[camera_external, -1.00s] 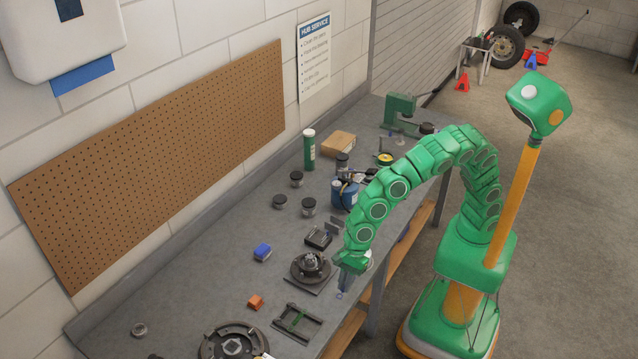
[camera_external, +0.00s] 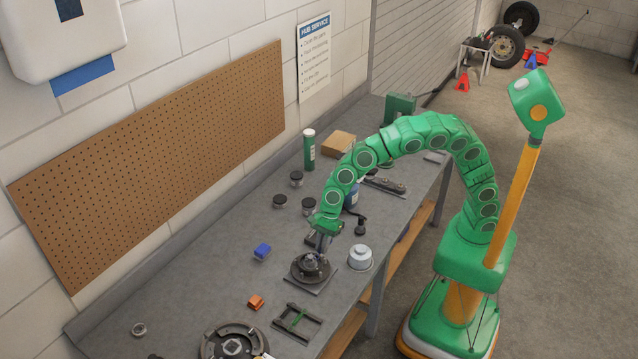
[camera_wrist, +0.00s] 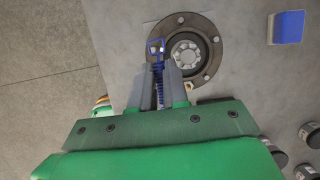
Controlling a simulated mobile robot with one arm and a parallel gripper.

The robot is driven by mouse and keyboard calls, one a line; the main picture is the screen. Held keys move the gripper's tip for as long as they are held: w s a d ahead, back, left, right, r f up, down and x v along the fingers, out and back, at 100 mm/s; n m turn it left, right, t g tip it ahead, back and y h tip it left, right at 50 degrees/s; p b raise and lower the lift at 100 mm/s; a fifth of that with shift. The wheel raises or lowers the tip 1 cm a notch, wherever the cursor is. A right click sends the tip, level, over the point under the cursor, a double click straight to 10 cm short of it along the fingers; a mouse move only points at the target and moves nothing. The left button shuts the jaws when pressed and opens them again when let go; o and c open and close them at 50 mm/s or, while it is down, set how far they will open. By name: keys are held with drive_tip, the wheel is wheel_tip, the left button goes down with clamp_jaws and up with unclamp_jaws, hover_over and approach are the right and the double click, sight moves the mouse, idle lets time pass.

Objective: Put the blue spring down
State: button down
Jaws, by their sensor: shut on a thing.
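My gripper (camera_external: 319,243) is above the far edge of the round dark hub (camera_external: 311,267), which sits on a flat grey plate on the workbench (camera_external: 190,290). In the wrist view my gripper (camera_wrist: 167,86) is shut on the blue spring (camera_wrist: 158,78). The spring lies lengthwise between the grey fingers, and its blue looped end sticks out past the fingertips. That end overlaps the left side of the hub (camera_wrist: 205,68) in the picture. I cannot tell whether it touches the hub. In the external view the spring is too small to make out clearly.
A silver-white cylindrical part (camera_external: 360,258) stands right of the hub. A blue block (camera_external: 262,251), an orange block (camera_external: 256,302) and a dark frame with a green bar (camera_external: 297,323) lie nearby. Several dark jars and a green canister (camera_external: 309,150) stand farther back. Bare bench lies left of the hub.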

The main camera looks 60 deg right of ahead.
drive_tip(key=w+d+f, duration=0.1)
drive_tip(key=w+d, duration=1.2)
drive_tip(key=d, duration=0.3)
approach(278, 241)
drive_tip(key=shift+s+a+f, duration=0.55)
drive_tip(key=shift+s+a, duration=0.05)
drive_tip(key=shift+s, duration=0.05)
drive_tip(key=shift+w+a+f, duration=0.2)
drive_tip(key=shift+w+f, duration=0.15)
drive_tip(key=shift+w, duration=0.1)
drive_tip(key=shift+w+a+f, duration=0.2)
drive_tip(key=shift+w+f, duration=0.1)
drive_tip(key=shift+f, duration=1.65)
drive_tip(key=shift+f, duration=0.1)
drive_tip(key=c, duration=1.1)
unclamp_jaws()
